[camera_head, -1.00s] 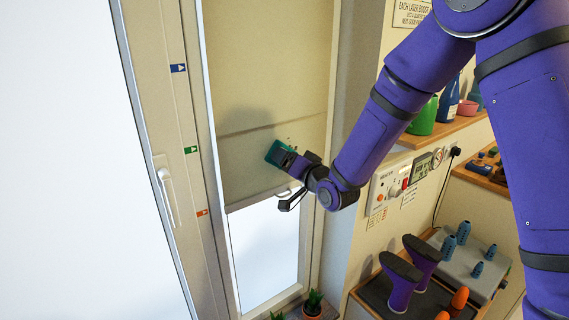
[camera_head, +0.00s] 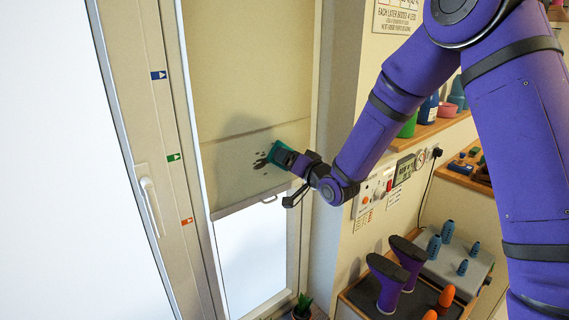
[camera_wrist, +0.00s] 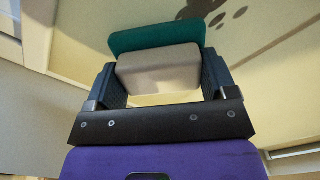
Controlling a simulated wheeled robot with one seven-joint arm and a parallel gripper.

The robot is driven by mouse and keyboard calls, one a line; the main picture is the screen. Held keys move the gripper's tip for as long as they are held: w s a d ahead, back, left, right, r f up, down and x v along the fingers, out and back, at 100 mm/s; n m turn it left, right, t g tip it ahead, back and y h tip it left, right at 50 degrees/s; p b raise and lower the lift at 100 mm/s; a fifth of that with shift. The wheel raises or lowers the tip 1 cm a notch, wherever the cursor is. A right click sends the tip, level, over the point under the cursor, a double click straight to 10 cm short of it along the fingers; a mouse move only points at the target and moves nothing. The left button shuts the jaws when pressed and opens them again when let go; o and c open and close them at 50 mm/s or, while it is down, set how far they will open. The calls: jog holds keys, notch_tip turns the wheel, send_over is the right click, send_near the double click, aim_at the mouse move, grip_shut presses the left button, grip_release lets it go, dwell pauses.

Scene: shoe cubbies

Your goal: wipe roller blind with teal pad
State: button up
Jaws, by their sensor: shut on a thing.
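The roller blind (camera_head: 250,70) is beige and hangs over the upper part of the window; its pull handle shows at the lower edge. Dark smudges (camera_head: 260,161) mark the blind just left of my gripper (camera_head: 284,158). My gripper is shut on the teal pad (camera_head: 272,152), which is at the blind's lower part. In the wrist view the teal pad (camera_wrist: 155,38) has a beige block behind it, held between the two fingers, with dark spots on the blind (camera_wrist: 275,60) beyond. I cannot tell whether the pad touches the blind.
A window handle (camera_head: 152,205) and coloured arrow labels are on the frame at left. At right are a control panel (camera_head: 372,193), a shelf (camera_head: 440,127) with bottles and pots, and a boot dryer (camera_head: 390,285). A potted plant (camera_head: 303,306) stands below.

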jog(key=shift+w+d, duration=0.4)
jog(key=shift+d, duration=0.2)
jog(key=shift+a, duration=0.1)
jog(key=shift+s+a, duration=1)
jog(key=shift+a, duration=0.45)
jog(key=shift+s+a, duration=1)
jog(key=shift+a, duration=0.45)
jog(key=shift+s+a, duration=1)
jog(key=shift+a, duration=0.45)
jog(key=shift+w+d, duration=0.7)
jog(key=shift+d, duration=0.3)
jog(key=shift+w+d, duration=0.75)
jog(key=shift+d, duration=0.25)
jog(key=shift+w+d, duration=0.7)
jog(key=shift+d, duration=0.3)
jog(key=shift+w+d, duration=0.45)
jog(key=shift+d, duration=0.3)
jog(key=shift+w+d, duration=0.4)
jog(key=shift+d, duration=0.35)
jog(key=shift+s+a, duration=0.95)
jog(key=shift+a, duration=0.55)
jog(key=shift+s+a, duration=1)
jog(key=shift+a, duration=0.55)
jog(key=shift+s+a, duration=0.95)
jog(key=shift+a, duration=0.55)
